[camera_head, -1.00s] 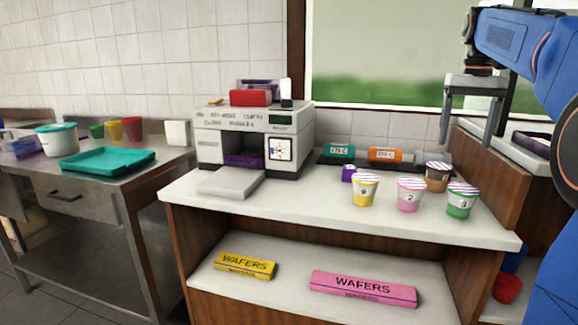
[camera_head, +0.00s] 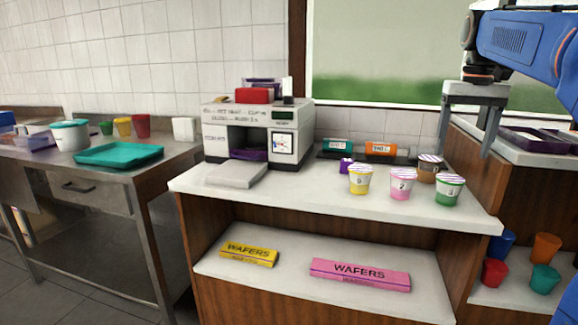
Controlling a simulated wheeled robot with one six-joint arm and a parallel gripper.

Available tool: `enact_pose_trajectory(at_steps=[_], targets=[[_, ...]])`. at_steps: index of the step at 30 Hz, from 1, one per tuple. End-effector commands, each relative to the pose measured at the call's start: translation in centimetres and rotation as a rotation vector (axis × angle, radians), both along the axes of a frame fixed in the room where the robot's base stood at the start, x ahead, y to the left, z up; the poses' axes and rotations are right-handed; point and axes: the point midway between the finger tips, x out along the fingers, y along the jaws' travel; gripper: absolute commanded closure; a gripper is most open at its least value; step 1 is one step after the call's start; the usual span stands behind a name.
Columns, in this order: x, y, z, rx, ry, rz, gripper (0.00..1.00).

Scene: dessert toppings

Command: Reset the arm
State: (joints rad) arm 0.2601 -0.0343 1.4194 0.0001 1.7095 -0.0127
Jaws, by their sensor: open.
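My gripper (camera_head: 467,148) is at the upper right of the head view, its two grey fingers spread apart and pointing down. Nothing shows between the fingers. It hangs from my blue arm, above and behind the striped-lid cups on the white counter (camera_head: 290,199). In the picture the fingers overlap the back right of the counter and the window sill. How far they are above the counter I cannot tell.
Yellow cup (camera_head: 360,181), pink cup (camera_head: 402,185), green cup (camera_head: 449,191) and brown cup (camera_head: 429,169) stand at the counter's right. A machine (camera_head: 258,131) stands at its left. Wafer boxes (camera_head: 359,275) lie on the shelf below. A teal tray (camera_head: 118,155) lies on the left table.

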Motion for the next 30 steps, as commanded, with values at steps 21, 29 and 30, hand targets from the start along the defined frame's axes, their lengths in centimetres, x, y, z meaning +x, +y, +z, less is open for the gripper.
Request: enact_pose_trajectory(at_steps=[21,29,30], targets=[[-14.6,9.0,-12.5,-0.036,-0.192,0.135,0.26],[-20.9,11.4,-20.1,-0.044,-0.276,0.191,0.26],[-21.8,11.7,-21.4,-0.044,-0.287,0.199,0.26]])
